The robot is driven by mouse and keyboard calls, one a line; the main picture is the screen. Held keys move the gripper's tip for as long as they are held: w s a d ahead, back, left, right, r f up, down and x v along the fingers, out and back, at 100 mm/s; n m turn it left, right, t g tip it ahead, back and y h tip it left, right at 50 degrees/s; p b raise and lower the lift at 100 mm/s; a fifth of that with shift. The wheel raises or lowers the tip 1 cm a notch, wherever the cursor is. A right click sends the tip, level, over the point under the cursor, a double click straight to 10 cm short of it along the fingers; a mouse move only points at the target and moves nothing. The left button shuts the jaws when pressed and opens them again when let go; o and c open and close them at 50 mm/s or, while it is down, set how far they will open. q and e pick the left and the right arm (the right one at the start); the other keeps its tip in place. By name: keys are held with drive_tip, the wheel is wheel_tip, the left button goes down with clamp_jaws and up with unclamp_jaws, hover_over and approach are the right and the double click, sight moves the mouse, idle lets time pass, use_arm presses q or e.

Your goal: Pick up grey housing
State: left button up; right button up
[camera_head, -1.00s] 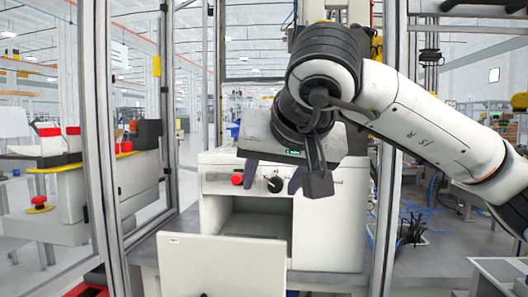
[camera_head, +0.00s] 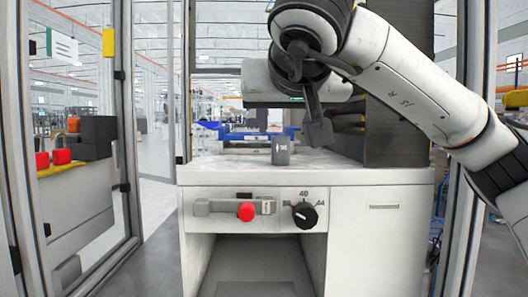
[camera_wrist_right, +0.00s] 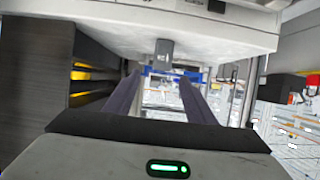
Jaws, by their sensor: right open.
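The grey housing (camera_head: 281,150) is a small dark grey block standing upright on the white top of the cabinet (camera_head: 340,172), near its front edge. In the right wrist view the housing (camera_wrist_right: 163,52) shows upside down, in line with the gap between the fingers. My right gripper (camera_wrist_right: 160,82) is open and empty, with two dark fingers apart. The left gripper is out of view.
A blue fixture (camera_head: 245,132) stands behind the housing. A dark block or column (camera_head: 398,120) rises at the right of the top. The cabinet front has a red button (camera_head: 246,211) and a black dial (camera_head: 304,215). Metal frame posts flank the cabinet.

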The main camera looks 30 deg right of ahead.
sight(282, 140)
drive_tip(key=x, duration=0.3)
drive_tip(key=shift+s+d+f, duration=0.1)
drive_tip(key=shift+s+d, duration=0.1)
drive_tip(key=shift+w+f, duration=0.1)
drive_tip(key=shift+w, duration=0.1)
drive_tip(key=w+f, duration=0.1)
drive_tip(key=w+d+f, duration=0.1)
drive_tip(key=w, duration=0.1)
drive_tip(key=shift+w+d+f, duration=0.2)
drive_tip(key=shift+f, duration=0.1)
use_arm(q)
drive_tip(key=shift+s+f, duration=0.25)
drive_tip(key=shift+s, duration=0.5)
use_arm(e)
drive_tip(key=shift+w+d+f, duration=0.1)
drive_tip(key=shift+w+d, duration=0.1)
drive_tip(key=shift+w, duration=0.15)
drive_tip(key=c, duration=1.1)
